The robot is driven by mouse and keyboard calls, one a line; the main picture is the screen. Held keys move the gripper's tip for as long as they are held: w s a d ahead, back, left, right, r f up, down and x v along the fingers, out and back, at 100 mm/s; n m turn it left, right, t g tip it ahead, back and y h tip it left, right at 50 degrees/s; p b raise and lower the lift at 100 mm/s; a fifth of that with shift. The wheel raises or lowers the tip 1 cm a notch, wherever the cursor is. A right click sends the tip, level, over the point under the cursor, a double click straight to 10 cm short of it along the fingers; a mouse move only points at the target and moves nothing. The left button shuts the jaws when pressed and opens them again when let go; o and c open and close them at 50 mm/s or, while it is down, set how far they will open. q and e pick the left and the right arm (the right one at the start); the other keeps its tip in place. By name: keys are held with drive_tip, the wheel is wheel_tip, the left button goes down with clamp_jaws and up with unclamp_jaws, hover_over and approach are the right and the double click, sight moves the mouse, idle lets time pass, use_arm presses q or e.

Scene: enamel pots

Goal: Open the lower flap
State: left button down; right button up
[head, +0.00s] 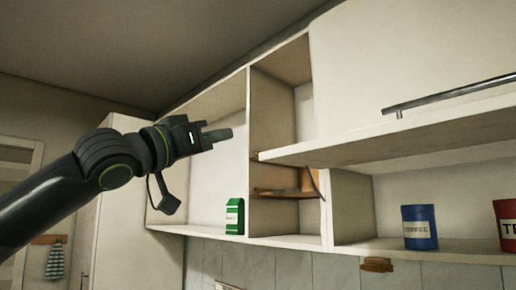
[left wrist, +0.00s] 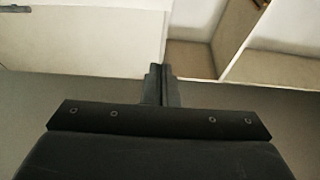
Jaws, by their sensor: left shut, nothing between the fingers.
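The lower flap (head: 400,138) is a pale panel that sticks out from the cabinet, raised to about level, and the compartment below it shows open. The upper flap (head: 415,55) hangs closed above it, with a metal bar handle (head: 450,95) near its bottom edge. My left gripper (head: 216,136) is shut and empty, in front of the cabinet's left open bay and left of the raised flap, apart from it in the picture. Its closed fingers (left wrist: 162,85) also show in the left wrist view. My right gripper is out of view.
In the open compartment stand a blue tin (head: 419,227) and a red tin (head: 508,225). A green carton (head: 235,216) stands in the left bay. A brown wooden object (head: 288,184) sits in the narrow middle cubby. A striped cloth (head: 55,262) hangs at the far left.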

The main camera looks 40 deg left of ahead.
use_arm(q)
drive_tip(key=p+x, duration=1)
drive_tip(key=f+b, duration=0.3)
drive_tip(key=f, duration=0.1)
drive_tip(key=shift+s+a+f, duration=0.1)
drive_tip(key=shift+a, duration=0.15)
drive_tip(key=shift+d, duration=0.1)
drive_tip(key=shift+f+t+b, duration=1.1)
drive_tip(key=shift+f+b, duration=0.8)
drive_tip(key=shift+f, duration=0.4)
